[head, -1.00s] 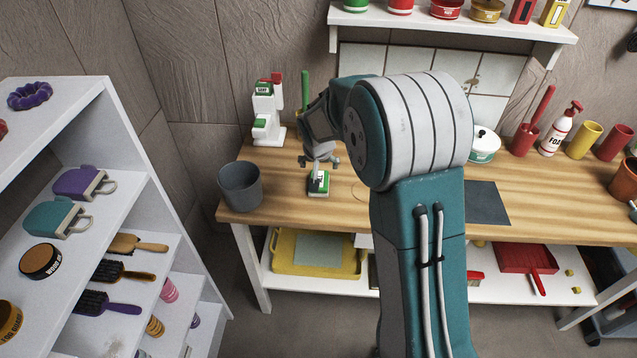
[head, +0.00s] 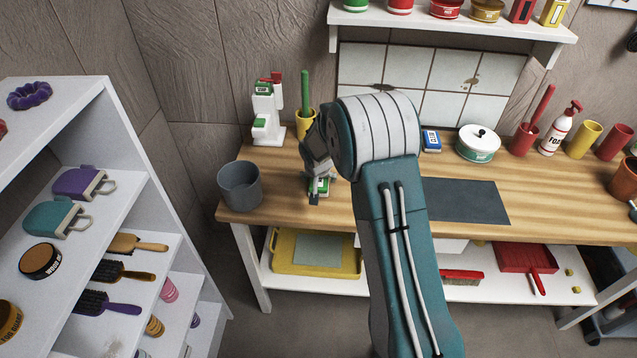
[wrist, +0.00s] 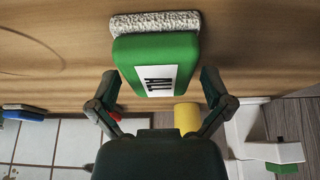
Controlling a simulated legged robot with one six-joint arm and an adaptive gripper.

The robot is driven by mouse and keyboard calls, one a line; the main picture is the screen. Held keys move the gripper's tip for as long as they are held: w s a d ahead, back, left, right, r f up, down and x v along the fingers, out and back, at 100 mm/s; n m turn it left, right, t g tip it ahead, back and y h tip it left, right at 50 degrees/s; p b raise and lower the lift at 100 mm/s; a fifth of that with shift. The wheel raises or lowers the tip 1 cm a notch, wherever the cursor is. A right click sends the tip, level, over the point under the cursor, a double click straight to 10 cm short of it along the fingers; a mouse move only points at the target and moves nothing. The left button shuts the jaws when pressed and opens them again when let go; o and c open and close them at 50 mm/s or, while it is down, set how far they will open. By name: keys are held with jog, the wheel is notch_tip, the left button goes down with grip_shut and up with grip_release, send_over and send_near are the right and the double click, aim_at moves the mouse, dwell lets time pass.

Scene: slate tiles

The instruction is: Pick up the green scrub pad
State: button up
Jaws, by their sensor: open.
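The green scrub pad (wrist: 185,51), with a white label and a rough pale scrubbing layer, fills the top middle of the wrist view. In the head view the pad (head: 324,186) lies on the wooden bench top, right of the grey cup, partly covered by my gripper (head: 318,188). In the wrist view my gripper (wrist: 158,82) is open, with one finger on each side of the pad's near end. I cannot tell whether either finger touches it. Nothing is held.
The grey cup (head: 240,187) stands close on the left. A white dispenser (head: 267,115) and a yellow cup with a green handle (head: 305,122) stand behind. A dark mat (head: 462,202) lies to the right. White shelves (head: 125,160) rise at the left.

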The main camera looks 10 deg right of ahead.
jog(key=c, duration=0.9)
